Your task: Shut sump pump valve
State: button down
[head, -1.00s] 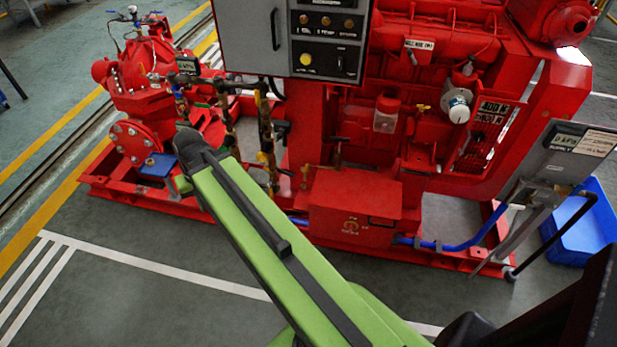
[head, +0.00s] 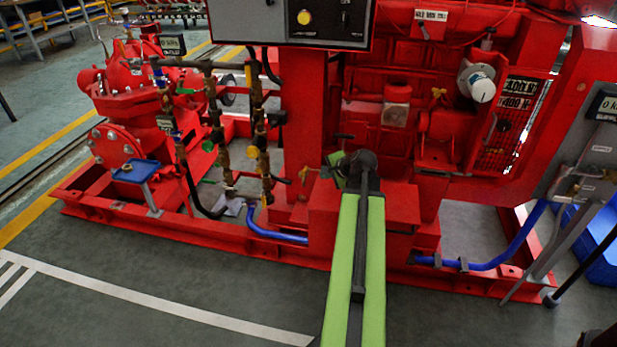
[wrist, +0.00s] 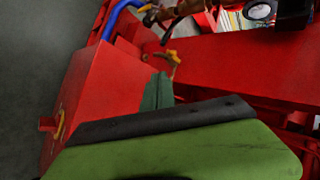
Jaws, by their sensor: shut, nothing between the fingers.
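A small valve with a yellow handle (head: 304,173) stands at the left of the red box (head: 401,203) low on the pumpset. The wrist view shows a yellow handle (wrist: 173,60) at the box's upper edge and another yellow part (wrist: 59,122) on its side. I cannot read a label naming the sump pump valve. My gripper (wrist: 157,92) is shut and empty. It appears over the red box, apart from the yellow handle. In the head view, the dark wrist joint and green arm hide most of it and part of the box.
Pipes with several small valves (head: 253,153) rise left of the box. A grey control panel (head: 290,22) hangs above. Blue hose (head: 485,262) runs along the frame at right, near a slanted grey stand (head: 553,228). The floor (head: 190,285) at front left is clear.

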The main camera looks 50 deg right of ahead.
jog(key=b, duration=0.7)
send_near(304, 174)
jog(key=x, duration=0.5)
jog(key=shift+f, duration=0.35)
jog(key=shift+w+d, duration=0.1)
jog(key=shift+w, duration=0.35)
